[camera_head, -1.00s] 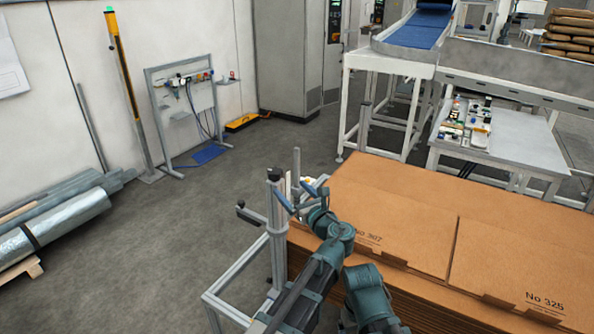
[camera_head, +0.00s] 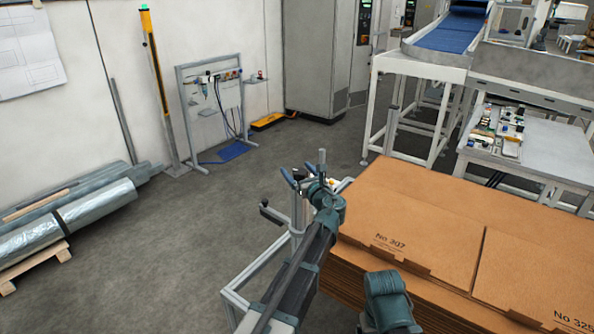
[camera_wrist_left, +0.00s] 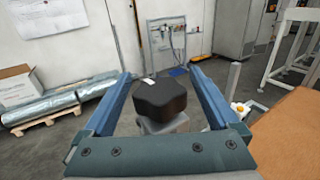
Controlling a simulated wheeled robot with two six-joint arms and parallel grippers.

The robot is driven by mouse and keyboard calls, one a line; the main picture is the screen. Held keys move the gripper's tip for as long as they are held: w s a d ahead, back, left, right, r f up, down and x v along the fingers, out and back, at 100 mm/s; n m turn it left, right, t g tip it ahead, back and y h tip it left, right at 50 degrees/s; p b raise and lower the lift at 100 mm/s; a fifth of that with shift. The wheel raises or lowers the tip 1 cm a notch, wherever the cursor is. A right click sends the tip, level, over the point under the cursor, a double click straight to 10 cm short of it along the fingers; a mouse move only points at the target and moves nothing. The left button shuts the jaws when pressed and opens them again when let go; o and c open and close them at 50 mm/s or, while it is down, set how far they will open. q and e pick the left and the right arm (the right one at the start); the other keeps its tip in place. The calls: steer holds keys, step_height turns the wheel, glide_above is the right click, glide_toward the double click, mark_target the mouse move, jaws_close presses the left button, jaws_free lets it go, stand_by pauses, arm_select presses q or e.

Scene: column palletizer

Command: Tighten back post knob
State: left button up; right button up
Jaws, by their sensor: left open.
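A black lobed knob (camera_wrist_left: 160,98) sits on top of a grey metal post and fills the middle of the left wrist view. My left gripper (camera_wrist_left: 161,76) is open, with one blue finger on each side of the knob and visible gaps between. In the head view my left gripper (camera_head: 298,174) is at the top of the near post (camera_head: 297,212) and hides the knob there. A second upright post (camera_head: 322,158) stands just behind. A smaller black side knob (camera_head: 264,204) sticks out left of the frame.
A stack of flat brown cartons (camera_head: 410,222) stands close on the right of the frame (camera_head: 240,292). Foil-wrapped rolls (camera_head: 95,205) lie on a pallet at the left. The grey floor between is clear. A conveyor (camera_head: 450,32) stands behind.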

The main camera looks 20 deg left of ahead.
arm_select(q)
steer(key=shift+w+a, duration=0.25)
steer(key=c, duration=1.4)
steer(key=shift+o, duration=0.2)
